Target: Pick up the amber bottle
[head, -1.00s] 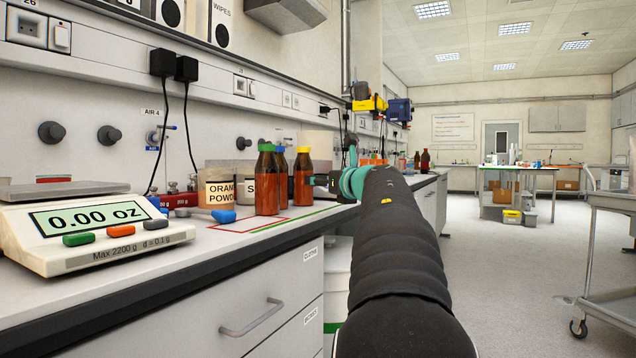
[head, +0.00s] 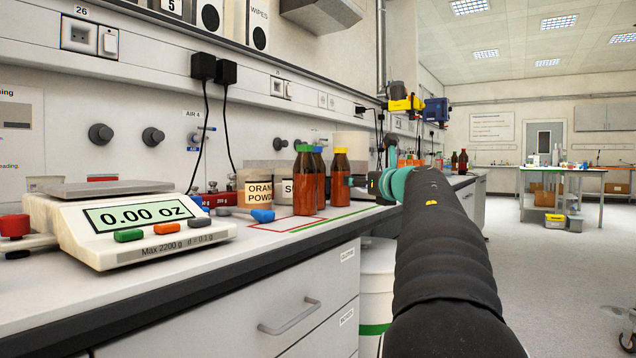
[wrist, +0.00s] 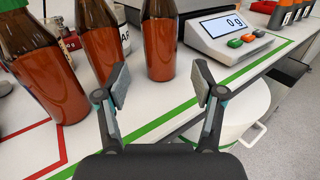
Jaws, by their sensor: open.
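Three amber glass bottles with orange-red contents stand upright on the bench: one green-capped (head: 305,185), one blue-capped (head: 320,178) partly hidden behind it, and one yellow-capped (head: 340,178). My gripper (head: 358,182) is just right of the yellow-capped bottle in the head view. In the wrist view my gripper (wrist: 160,86) is open and empty. The rightmost bottle (wrist: 160,42) stands ahead between its fingertips, apart from them, with its cap out of frame. The green-capped bottle (wrist: 45,70) and a middle bottle (wrist: 98,42) stand to its left.
A scale (head: 150,235) reading 0.00 oz stands at the left. An orange powder tub (head: 259,192) and a blue-ended tool (head: 262,215) are near the bottles. Another scale (wrist: 236,38) shows in the wrist view. A white bin (head: 376,285) stands beside the drawers below the bench.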

